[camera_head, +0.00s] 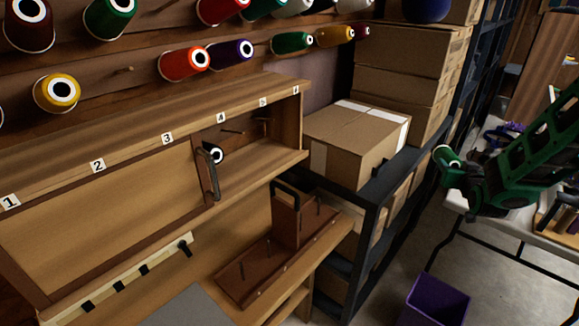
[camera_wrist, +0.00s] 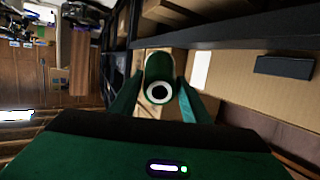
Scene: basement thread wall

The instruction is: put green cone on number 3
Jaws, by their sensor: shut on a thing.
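My gripper (camera_head: 453,170) is at the right of the head view, raised beside the white table and far from the thread cabinet. It is shut on a green cone (camera_wrist: 158,66) with a white and black end. The wrist view shows the cone between the two fingers. In the head view the cone's pale end (camera_head: 446,155) shows at the gripper's tip. The number 3 label (camera_head: 168,138) is on the cabinet's upper edge, between labels 2 (camera_head: 98,165) and 4 (camera_head: 221,117). A wooden panel (camera_head: 110,215) covers the compartment below labels 1 to 3.
A dark spool (camera_head: 216,155) sits in the open compartment beside the panel's handle (camera_head: 211,175). A wooden peg holder (camera_head: 285,220) stands on the lower shelf. Cardboard boxes (camera_head: 350,140) on dark shelving stand between cabinet and arm. A purple bin (camera_head: 437,300) is on the floor.

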